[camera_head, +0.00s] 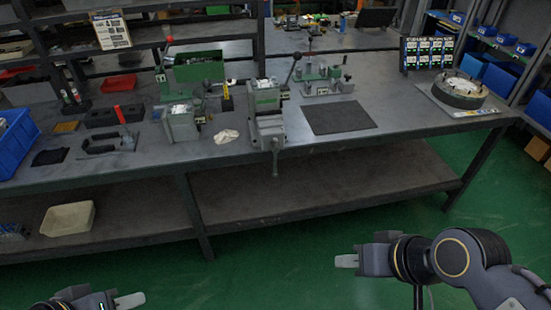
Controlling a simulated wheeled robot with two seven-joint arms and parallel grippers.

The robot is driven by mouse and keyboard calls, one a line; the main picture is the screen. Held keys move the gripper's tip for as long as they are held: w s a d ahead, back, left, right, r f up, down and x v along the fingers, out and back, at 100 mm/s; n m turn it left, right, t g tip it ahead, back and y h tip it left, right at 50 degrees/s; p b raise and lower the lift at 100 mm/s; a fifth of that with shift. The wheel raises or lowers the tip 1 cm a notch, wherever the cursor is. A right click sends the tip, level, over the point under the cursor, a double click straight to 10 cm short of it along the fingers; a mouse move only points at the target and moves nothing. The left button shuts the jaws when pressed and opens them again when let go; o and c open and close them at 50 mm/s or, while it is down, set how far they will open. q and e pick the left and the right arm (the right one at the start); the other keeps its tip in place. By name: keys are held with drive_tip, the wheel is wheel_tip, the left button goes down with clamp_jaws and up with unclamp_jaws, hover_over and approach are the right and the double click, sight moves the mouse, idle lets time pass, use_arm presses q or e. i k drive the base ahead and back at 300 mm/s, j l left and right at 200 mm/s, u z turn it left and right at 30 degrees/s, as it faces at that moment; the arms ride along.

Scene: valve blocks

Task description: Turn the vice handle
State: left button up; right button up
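A grey-green vice (267,125) stands at the front edge of the workbench. Its handle (276,163) hangs down over the front edge. A lever with a dark ball end rises beside the green block at the vice's back; I cannot tell whether it belongs to the vice. My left gripper (130,300) shows at the bottom left, low and well apart from the vice. My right gripper (346,260) is at the lower right, in front of the bench and below the vice, touching nothing. I cannot tell the opening of either gripper from this angle.
The dark workbench (430,118) carries a black mat (338,117), a round fixture (460,90), smaller green-and-grey blocks (182,122) and a white cloth (227,136). A blue bin (15,145) is at the left. A lower shelf (300,190) runs underneath. Green floor in front is clear.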

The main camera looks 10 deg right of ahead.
sight(274, 143)
drive_tip(key=i+j+z, duration=0.1)
drive_tip(key=z, duration=0.65)
drive_tip(key=i+j+z, duration=0.15)
drive_tip(key=j+z, duration=0.3)
drive_tip(key=j, duration=0.15)
drive_tip(key=j+z, duration=0.6)
drive_tip(key=j, duration=1.35)
